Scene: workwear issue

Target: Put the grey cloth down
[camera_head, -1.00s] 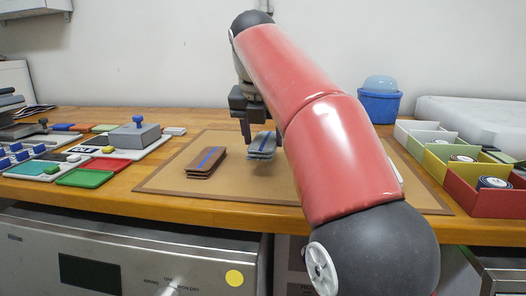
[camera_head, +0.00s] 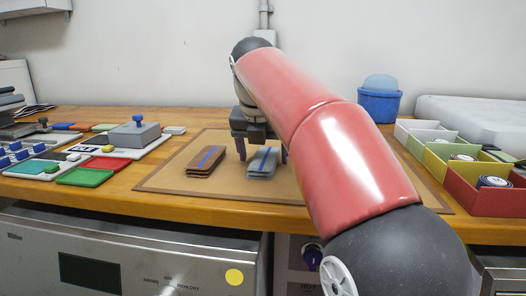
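The grey cloth (camera_head: 263,164) is a folded stack with a blue stripe. It lies on the tan mat (camera_head: 222,188), to the right of a brown folded cloth (camera_head: 206,161) that also has a blue stripe. My gripper (camera_head: 263,154) is right over the grey cloth, pointing down. Its two fingers stand apart, one at each side of the cloth, with a small gap showing at the left finger. It looks open. My red arm hides the right part of the mat.
Trays with small coloured parts and a grey block with a blue knob (camera_head: 138,121) stand on the left. A blue tub (camera_head: 379,105) is at the back. Coloured bins (camera_head: 486,203) with rolled items stand on the right. The mat's front strip is clear.

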